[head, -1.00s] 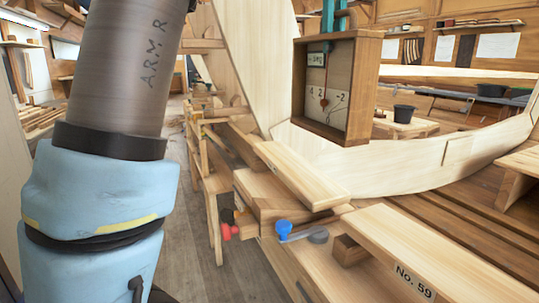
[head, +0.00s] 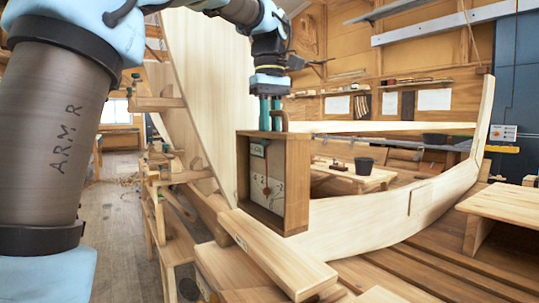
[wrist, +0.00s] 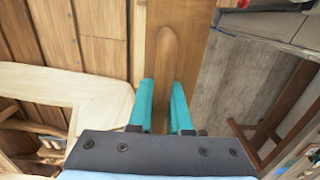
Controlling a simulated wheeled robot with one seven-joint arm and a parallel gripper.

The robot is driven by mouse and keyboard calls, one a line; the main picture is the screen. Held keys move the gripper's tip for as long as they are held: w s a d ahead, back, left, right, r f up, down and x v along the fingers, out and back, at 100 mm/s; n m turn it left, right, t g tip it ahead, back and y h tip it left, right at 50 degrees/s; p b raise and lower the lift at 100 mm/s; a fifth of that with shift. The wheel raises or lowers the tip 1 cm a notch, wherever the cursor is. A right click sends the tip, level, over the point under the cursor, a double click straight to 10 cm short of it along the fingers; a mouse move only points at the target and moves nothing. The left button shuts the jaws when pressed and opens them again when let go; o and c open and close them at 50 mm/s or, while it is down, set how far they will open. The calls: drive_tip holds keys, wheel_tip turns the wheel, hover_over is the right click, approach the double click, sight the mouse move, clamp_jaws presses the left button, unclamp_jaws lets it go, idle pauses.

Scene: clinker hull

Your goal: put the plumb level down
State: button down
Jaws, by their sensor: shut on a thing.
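The plumb level (head: 297,185) is an upright wooden box with an open front, a pale dial face and a small red bob inside. It is in the middle of the head view. My gripper (head: 270,118) is above it, its teal fingers shut on the level's top handle. In the wrist view, the fingers (wrist: 163,110) close on both sides of the rounded wooden handle (wrist: 167,60). The level's lower edge appears just above a pale plank (head: 275,255); I cannot tell whether they touch.
The curved pale hull planking (head: 400,212) runs behind the level to the right. A low table (head: 375,183) with a black bucket (head: 364,165) stands beyond. A stepped wooden bench (head: 508,204) is at right. Open floor (head: 118,235) lies at left.

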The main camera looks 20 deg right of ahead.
drive_tip(key=shift+f, duration=1.75)
drive_tip(key=shift+s+f, duration=0.1)
drive_tip(key=shift+f, duration=0.35)
drive_tip(key=c, duration=0.8)
unclamp_jaws()
drive_tip(key=shift+c, duration=0.2)
drive_tip(key=shift+r, duration=0.1)
drive_tip(key=r, duration=1.2)
drive_tip(key=shift+w+r+p, duration=0.25)
drive_tip(key=shift+r+p, duration=0.1)
